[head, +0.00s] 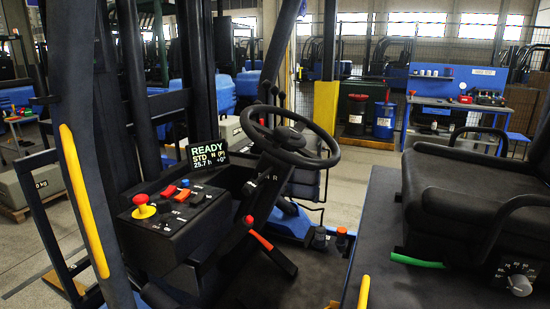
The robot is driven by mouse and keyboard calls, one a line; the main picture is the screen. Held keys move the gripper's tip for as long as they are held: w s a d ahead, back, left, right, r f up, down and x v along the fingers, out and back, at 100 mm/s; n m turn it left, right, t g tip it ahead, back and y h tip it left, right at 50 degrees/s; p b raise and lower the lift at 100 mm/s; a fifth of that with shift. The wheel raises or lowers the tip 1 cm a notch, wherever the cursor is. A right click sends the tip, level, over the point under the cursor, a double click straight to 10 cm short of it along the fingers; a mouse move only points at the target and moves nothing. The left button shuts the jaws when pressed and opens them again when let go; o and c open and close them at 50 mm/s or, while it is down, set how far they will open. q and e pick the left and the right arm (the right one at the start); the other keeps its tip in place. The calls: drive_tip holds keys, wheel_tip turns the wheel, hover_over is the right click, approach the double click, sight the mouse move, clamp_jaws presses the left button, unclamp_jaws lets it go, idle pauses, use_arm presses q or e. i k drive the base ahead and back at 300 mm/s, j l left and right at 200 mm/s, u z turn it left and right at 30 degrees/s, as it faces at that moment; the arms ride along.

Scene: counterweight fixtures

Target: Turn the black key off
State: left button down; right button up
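The black dash console (158,238) of a blue forklift stands left of centre. On its top are a red mushroom button on a yellow base (143,208), a red switch (168,190), an orange switch (182,195) and a small blue part (185,183). A small dark part (197,199) sits at the right of these; it may be the black key, but it is too small to tell, and so is its turn position. The display (208,156) behind is lit and reads READY. Neither of my grippers is in view.
A black steering wheel (333,150) rises right of the console. A lever with a red grip (260,240) stands below it. A blue pillar with a yellow handle (83,200) is at the left. A black seat (470,190) fills the right. The room above the console looks clear.

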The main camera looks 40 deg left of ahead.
sight(164, 208)
drive_tip(key=u, duration=1.75)
